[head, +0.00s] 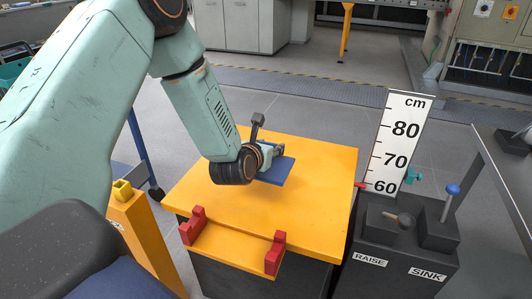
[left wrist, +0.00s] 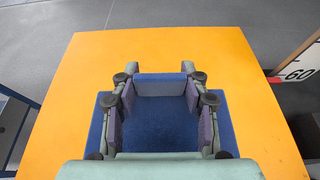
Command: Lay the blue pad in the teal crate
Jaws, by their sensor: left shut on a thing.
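The blue pad (head: 280,174) is at the yellow table top, partly hidden behind my left gripper (head: 278,150) in the head view. In the left wrist view the pad (left wrist: 160,118) lies below and between the fingers of my left gripper (left wrist: 160,88), its flat blue edges showing on both sides. The gripper is shut on the pad. I cannot tell whether the pad touches the table top or is just above it. A teal container, perhaps the teal crate (head: 14,66), shows in part at the far left edge of the head view. My right gripper is not in view.
The yellow table (head: 325,165) is otherwise bare, with a front ledge between red brackets (head: 193,225). To its right stand a height scale (head: 400,140) and a dark box with RAISE and SINK levers (head: 405,240). A yellow post (head: 135,225) stands at the left.

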